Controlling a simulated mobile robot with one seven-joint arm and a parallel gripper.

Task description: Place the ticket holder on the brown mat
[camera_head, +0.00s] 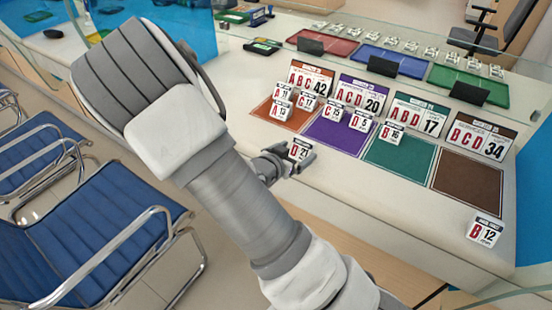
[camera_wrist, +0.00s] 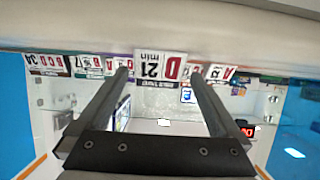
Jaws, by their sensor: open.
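In the wrist view, which is upside down, the D 21 holder (camera_wrist: 161,67) shows between the two fingertips of my gripper (camera_wrist: 160,74), with gaps on both sides. The brown mat (camera_head: 467,187) lies bare at the right end of the mat row, before the sign BCD 34 (camera_head: 482,138). Another ticket holder, B 12 (camera_head: 485,231), stands on the counter in front of the brown mat.
Orange (camera_head: 271,123), purple (camera_head: 339,145) and green (camera_head: 400,174) mats run left of the brown one, with signs behind them and several small ticket holders on them. Coloured trays (camera_head: 466,86) stand further back.

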